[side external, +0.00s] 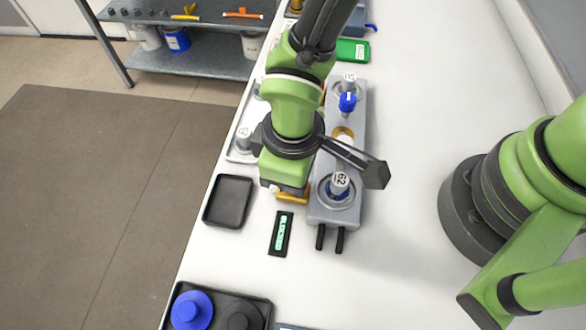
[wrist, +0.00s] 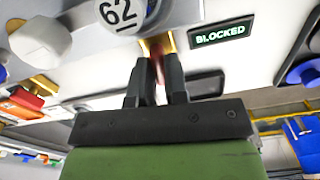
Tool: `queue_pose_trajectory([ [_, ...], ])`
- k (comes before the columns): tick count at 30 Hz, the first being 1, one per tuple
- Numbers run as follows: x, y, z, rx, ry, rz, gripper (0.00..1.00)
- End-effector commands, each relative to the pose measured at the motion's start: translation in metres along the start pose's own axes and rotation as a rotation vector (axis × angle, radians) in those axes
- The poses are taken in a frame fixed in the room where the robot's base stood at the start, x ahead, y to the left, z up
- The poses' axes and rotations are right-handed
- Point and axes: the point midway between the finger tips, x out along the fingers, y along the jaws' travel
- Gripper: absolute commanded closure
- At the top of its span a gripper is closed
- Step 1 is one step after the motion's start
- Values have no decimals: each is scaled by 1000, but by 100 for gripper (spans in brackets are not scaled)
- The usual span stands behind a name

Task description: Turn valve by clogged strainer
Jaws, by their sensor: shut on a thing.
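The strainer marked 62 (side external: 340,183) stands on the grey manifold block (side external: 321,208). Its round label (wrist: 119,13) also shows at the top of the wrist view. Beside it, a black display (side external: 281,233) with green letters reads BLOCKED in the wrist view (wrist: 221,34). A brass valve part (side external: 292,197) sticks out of the block's left side by that strainer. My gripper (wrist: 157,75) is shut on the valve's handle, with brass and a red strip showing at the fingertips. The arm hides most of the grip in the side view.
A second labelled strainer (side external: 349,79) and a blue knob (side external: 347,102) are at the block's far end. A small black tray (side external: 228,201) lies to the left. A dark tray with a blue round part (side external: 191,310) is at the near edge. The bench right of the block is clear.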

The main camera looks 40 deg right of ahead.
Motion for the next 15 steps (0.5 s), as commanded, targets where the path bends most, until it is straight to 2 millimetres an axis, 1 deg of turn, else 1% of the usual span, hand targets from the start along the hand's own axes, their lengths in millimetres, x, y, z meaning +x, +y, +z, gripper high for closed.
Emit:
queue_pose_trajectory([
  [15,0,0,1,467,-3,1,100],
])
